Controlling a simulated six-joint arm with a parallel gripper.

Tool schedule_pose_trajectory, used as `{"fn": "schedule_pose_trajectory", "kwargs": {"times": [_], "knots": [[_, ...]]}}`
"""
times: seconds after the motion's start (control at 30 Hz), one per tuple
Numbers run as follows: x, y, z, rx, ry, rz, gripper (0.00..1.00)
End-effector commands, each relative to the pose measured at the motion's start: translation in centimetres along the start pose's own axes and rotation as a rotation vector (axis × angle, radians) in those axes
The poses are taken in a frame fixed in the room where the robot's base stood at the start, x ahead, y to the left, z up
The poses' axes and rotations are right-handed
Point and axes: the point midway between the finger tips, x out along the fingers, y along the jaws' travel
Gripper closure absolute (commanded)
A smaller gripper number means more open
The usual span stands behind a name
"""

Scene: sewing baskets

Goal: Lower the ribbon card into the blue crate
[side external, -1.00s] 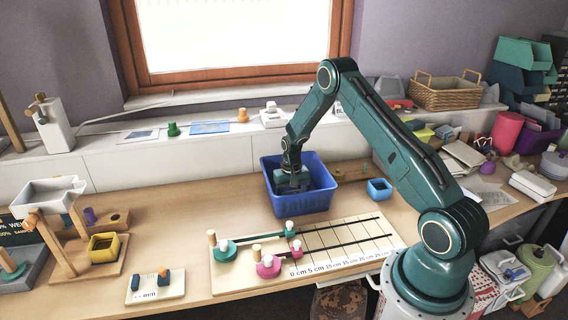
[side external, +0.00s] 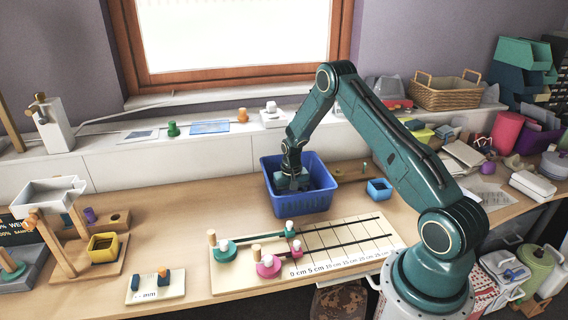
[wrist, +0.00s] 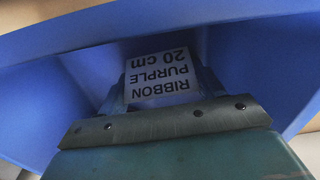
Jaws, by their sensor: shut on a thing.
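The blue crate (side external: 303,204) stands on the bench near the middle of the side view, and its walls (wrist: 255,60) surround the card in the wrist view. My gripper (side external: 293,184) points down inside the crate's opening, its lower end hidden by the front wall. In the wrist view my gripper (wrist: 160,85) is shut on the ribbon card (wrist: 160,75), a white card reading "RIBBON PURPLE 20 cm" upside down. The card is within the crate's walls. I cannot tell whether it touches the crate floor. The card is not visible in the side view.
A small blue box (side external: 379,188) stands right of the crate. In front lies a pale measuring board (side external: 345,240) with pegs and spools. A wooden stand with a yellow box (side external: 104,247) is at the left. Bare bench lies left of the crate.

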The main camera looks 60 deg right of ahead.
Motion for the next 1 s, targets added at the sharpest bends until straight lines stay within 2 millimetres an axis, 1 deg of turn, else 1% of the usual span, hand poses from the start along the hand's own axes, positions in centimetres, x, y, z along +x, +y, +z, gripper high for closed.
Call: {"fn": "schedule_pose_trajectory", "kwargs": {"times": [0.1,0.13,0.23,0.27,0.67,0.87,1.0], "knots": [[0.0,0.0,0.0,0.0,0.0,0.0,0.54],[0.0,0.0,0.0,0.0,0.0,0.0,0.31],[0.0,0.0,0.0,0.0,0.0,0.0,0.11],[0.0,0.0,0.0,0.0,0.0,0.0,0.07],[-0.3,0.0,0.0,0.0,0.0,0.0,0.07],[-1.6,0.0,0.0,0.0,0.001,0.0,0.07],[-3.2,0.0,0.0,0.0,0.002,0.0,0.07]]}}
